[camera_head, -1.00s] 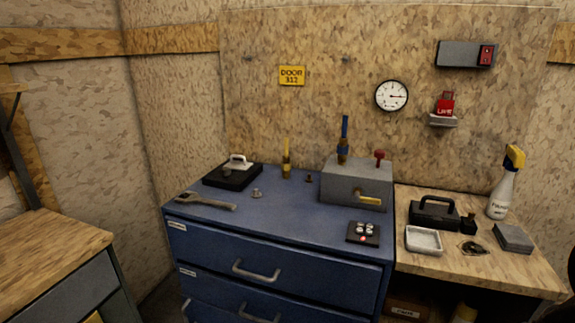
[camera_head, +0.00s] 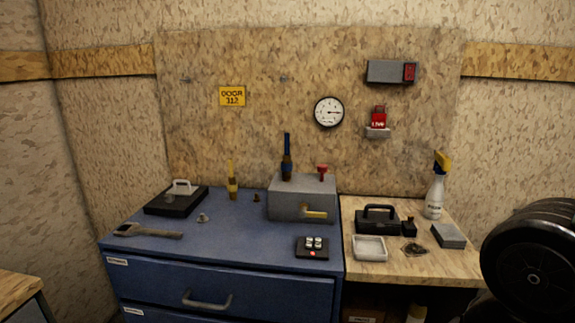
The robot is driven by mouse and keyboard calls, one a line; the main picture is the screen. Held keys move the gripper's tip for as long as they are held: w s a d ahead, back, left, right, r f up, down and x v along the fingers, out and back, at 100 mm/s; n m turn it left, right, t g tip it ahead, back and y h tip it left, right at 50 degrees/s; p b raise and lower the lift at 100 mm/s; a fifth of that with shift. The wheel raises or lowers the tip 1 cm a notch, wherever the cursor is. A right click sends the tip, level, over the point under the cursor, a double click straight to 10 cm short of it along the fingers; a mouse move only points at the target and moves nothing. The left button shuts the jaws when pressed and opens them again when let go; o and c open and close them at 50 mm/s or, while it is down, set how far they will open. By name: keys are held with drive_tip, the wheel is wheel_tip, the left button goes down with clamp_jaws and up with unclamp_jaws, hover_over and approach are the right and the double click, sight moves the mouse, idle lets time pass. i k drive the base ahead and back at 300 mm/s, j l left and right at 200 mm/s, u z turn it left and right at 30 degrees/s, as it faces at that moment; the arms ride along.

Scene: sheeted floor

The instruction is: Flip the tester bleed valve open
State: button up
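A grey metal box (camera_head: 290,204), which looks like the tester, sits on the blue cabinet top. A yellow lever (camera_head: 317,214) on its front lies roughly horizontal, pointing right. A small red-topped handle (camera_head: 322,170) stands on its top at the right, and a blue-and-brass fitting (camera_head: 287,160) rises at its left. I cannot tell for certain which of these is the bleed valve. My gripper is not in view; a black rounded part of my arm fills the lower right edge.
The blue cabinet top (camera_head: 215,240) also holds a wrench (camera_head: 148,231), a black case (camera_head: 176,203), a brass fitting (camera_head: 232,185) and a button pad (camera_head: 312,249). The wooden bench (camera_head: 440,265) at right holds a black toolbox (camera_head: 378,219), white tray (camera_head: 369,253) and spray bottle (camera_head: 434,197). A gauge (camera_head: 329,112) hangs above.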

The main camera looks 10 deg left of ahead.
sight(303, 213)
drive_tip(key=i+j, duration=0.1)
drive_tip(key=i, duration=1)
drive_tip(key=j+u, duration=0.05)
